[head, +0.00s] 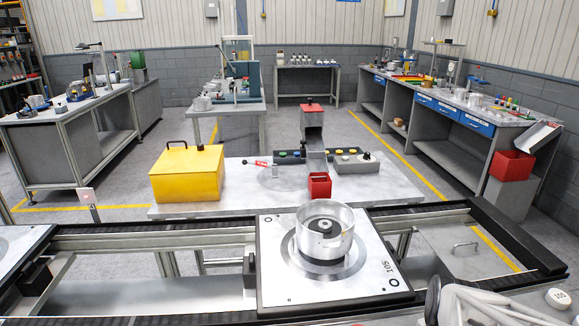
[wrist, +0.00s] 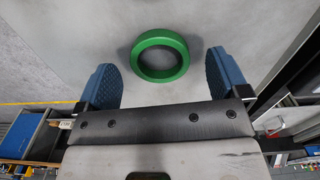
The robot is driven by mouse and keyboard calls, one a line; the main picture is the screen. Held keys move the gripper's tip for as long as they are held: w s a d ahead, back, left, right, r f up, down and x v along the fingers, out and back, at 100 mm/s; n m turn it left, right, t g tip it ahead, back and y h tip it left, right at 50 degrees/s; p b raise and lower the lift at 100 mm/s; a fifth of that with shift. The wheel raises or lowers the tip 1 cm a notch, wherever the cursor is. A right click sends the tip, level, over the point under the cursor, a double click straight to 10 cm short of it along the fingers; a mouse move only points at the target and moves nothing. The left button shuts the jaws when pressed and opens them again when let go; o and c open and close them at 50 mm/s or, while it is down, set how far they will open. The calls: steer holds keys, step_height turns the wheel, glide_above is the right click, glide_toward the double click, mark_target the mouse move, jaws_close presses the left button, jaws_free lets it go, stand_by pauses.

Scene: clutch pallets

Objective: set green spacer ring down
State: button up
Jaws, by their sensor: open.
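A green spacer ring (wrist: 160,75) lies flat on a smooth grey surface in the wrist view, with a soft shadow around it. My gripper (wrist: 160,62) is open, with one blue finger pad on each side of the ring. A gap shows between the ring and each pad, so neither pad appears to touch it. The ring does not show in the head view, and neither do my gripper's fingers. In the head view a clear cylindrical housing (head: 341,247) with a dark hub stands on a square pallet (head: 282,287) marked 105.
The pallet sits on a conveyor with dark rails (head: 150,234). Behind it a grey table (head: 388,195) holds a yellow box (head: 187,176), a small red bin (head: 319,186) and button panels. My pale arm shows at the lower right.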

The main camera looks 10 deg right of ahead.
steer(key=shift+f, duration=0.5)
steer(key=c, duration=1)
steer(key=shift+c, duration=0.2)
step_height(320, 180, up, 10)
stand_by(0.9)
